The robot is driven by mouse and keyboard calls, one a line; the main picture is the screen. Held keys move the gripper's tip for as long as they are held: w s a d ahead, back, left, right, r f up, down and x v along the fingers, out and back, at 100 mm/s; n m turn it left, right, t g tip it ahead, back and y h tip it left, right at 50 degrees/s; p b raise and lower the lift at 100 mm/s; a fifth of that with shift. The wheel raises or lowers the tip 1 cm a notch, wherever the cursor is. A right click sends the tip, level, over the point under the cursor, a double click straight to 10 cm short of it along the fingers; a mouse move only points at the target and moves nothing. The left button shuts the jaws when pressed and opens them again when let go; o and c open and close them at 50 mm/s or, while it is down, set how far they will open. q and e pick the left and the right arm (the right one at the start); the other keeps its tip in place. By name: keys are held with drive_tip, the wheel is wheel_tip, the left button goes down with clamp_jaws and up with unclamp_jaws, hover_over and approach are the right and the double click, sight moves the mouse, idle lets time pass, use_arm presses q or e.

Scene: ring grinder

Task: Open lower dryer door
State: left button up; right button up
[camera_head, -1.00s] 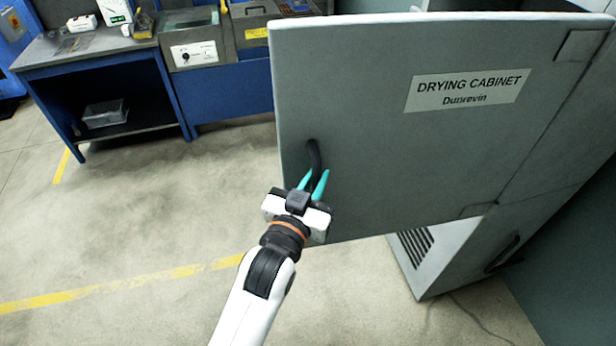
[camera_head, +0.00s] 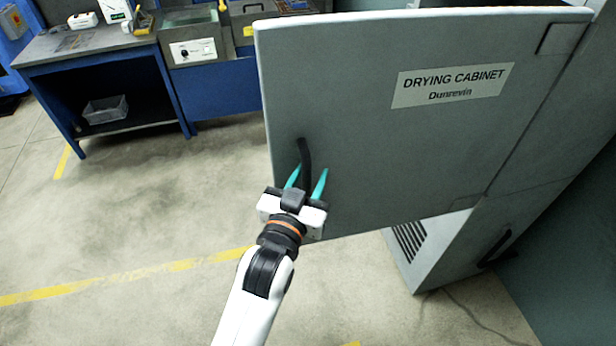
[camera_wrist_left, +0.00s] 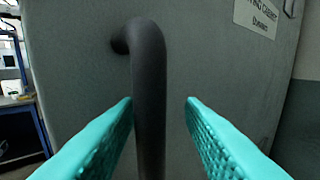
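The large grey drying cabinet door (camera_head: 400,150) stands swung open on the right of the head view, with a label on its face. Its dark curved handle (camera_head: 305,162) is near the door's free edge. My left gripper (camera_head: 306,178) is open around this handle, with its teal fingers on either side. In the left wrist view the handle (camera_wrist_left: 150,90) is close to the left finger, and a clear gap separates it from the right finger. Below the labelled door, a lower cabinet front has its own dark handle (camera_head: 497,247) and looks shut. My right gripper is out of view.
A vented panel (camera_head: 410,243) is on the lower cabinet's side. A blue workbench (camera_head: 100,65) with a clear bin (camera_head: 106,110) stands at the back left. The concrete floor (camera_head: 170,210) between is free, with a yellow line (camera_head: 130,275).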

use_arm(q)
drive_tip(key=shift+a, duration=0.1)
drive_tip(key=shift+s+a+f, duration=0.1)
drive_tip(key=shift+s+a, duration=0.05)
drive_tip(key=shift+s, duration=0.15)
drive_tip(key=p+v, duration=0.1)
drive_tip(key=v, duration=1)
drive_tip(key=shift+s+p, duration=0.2)
drive_tip(key=shift+p, duration=0.2)
